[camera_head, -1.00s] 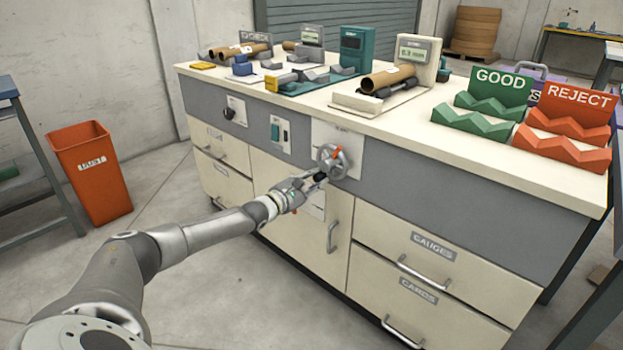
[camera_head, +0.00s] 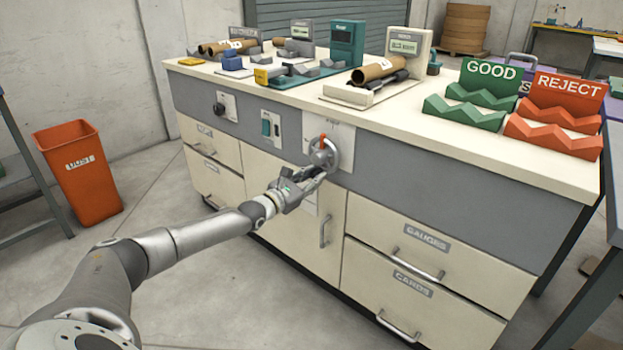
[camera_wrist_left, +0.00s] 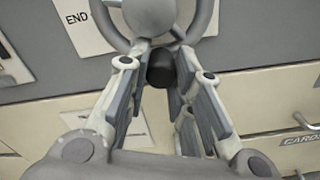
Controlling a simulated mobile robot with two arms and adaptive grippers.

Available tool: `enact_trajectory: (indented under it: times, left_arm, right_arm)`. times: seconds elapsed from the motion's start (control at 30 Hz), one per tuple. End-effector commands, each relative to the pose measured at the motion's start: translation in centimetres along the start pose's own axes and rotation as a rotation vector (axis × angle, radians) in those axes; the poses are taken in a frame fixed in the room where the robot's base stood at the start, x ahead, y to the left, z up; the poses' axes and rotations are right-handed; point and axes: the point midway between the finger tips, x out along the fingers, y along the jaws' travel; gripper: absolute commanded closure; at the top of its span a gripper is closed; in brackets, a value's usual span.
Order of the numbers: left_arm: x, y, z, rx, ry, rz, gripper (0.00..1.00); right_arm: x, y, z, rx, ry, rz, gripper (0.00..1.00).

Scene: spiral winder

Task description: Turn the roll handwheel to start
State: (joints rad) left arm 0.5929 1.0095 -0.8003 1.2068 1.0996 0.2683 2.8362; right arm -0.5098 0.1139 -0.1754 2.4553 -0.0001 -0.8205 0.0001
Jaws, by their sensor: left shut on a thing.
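The roll handwheel (camera_head: 323,153) is a grey wheel on a pale plate on the bench's grey front panel. A red mark (camera_head: 322,141) shows near its top. My left gripper (camera_head: 314,174) reaches its lower rim from the front left. In the left wrist view the wheel's rim and hub (camera_wrist_left: 152,14) fill the top. There a dark knob (camera_wrist_left: 161,69) sits between the fingers of my left gripper (camera_wrist_left: 162,82), which is shut on it. The right gripper is not in view.
A dark knob (camera_head: 219,108) and a teal switch (camera_head: 266,127) sit on the panel left of the wheel. Drawers with bar handles (camera_head: 418,266) lie below. Green GOOD (camera_head: 463,112) and orange REJECT (camera_head: 552,137) racks stand on the bench top. An orange bin (camera_head: 80,178) stands left.

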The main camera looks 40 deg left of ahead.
Motion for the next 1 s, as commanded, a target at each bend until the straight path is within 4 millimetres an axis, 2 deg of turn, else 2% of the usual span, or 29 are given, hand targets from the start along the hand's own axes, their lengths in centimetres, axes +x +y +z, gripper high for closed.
enact_trajectory:
  times: [0.27, 0.3, 0.43, 0.77, 1.0]
  left_arm:
    - [0.0, -0.2, -0.1, -0.002, 0.002, -0.003, 1.0]
    - [0.0, -0.2, -0.1, -0.002, 0.002, -0.003, 0.74]
    - [0.0, -0.2, -0.1, -0.001, 0.001, -0.003, 0.57]
    - [-0.1, -0.1, 0.0, 0.0, 0.0, -0.001, 0.57]
    - [-1.7, -0.1, -0.3, -0.002, 0.003, -0.002, 0.57]
  right_arm:
    - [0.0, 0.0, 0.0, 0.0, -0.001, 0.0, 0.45]
    - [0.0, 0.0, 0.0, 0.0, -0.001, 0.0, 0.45]
    - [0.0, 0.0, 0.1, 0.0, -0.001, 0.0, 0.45]
    - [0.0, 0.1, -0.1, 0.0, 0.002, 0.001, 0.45]
    - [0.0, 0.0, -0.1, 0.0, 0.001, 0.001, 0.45]
